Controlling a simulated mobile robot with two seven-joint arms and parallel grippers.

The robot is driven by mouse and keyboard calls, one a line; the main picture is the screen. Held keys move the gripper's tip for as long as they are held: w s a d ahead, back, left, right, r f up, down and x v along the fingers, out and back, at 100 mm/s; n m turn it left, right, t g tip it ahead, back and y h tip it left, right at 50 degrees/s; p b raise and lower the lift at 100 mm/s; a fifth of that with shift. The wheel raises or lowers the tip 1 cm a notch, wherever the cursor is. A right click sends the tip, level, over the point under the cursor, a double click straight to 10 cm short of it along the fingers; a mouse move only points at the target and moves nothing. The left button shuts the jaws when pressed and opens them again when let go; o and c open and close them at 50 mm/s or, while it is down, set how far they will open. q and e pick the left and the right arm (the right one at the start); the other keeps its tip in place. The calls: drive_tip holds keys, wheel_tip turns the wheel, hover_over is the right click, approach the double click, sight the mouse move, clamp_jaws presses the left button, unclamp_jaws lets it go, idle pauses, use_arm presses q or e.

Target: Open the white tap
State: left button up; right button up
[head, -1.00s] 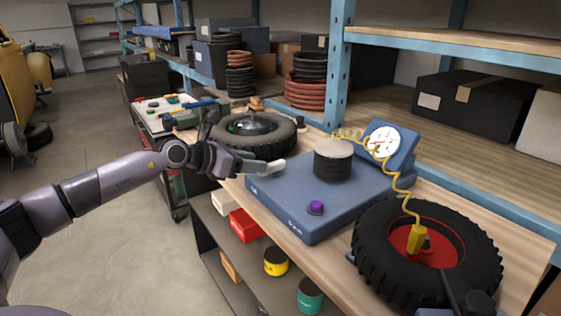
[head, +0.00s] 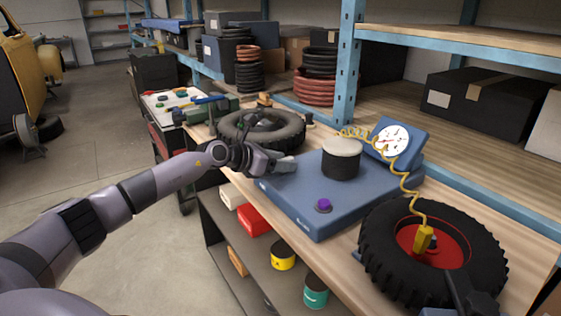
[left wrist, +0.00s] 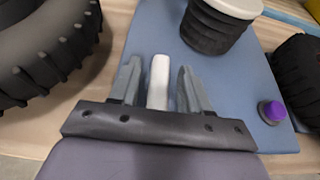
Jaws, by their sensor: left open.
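The white tap (left wrist: 158,82) shows in the left wrist view as a pale, rounded bar at the edge of the blue base (left wrist: 235,100). My left gripper (left wrist: 160,85) is open, with one finger on each side of the bar and a narrow gap on both sides. In the head view my left gripper (head: 284,163) is at the near left corner of the blue base (head: 330,215). There the fingers hide most or all of the tap. My right gripper is not in view.
A black bellows with a pale top (head: 342,158), a purple knob (head: 323,205) and a dial gauge (head: 393,140) are on the blue base. A blue shelf post (head: 347,75) rises behind.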

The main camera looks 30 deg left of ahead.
use_arm(q)
clamp_jaws()
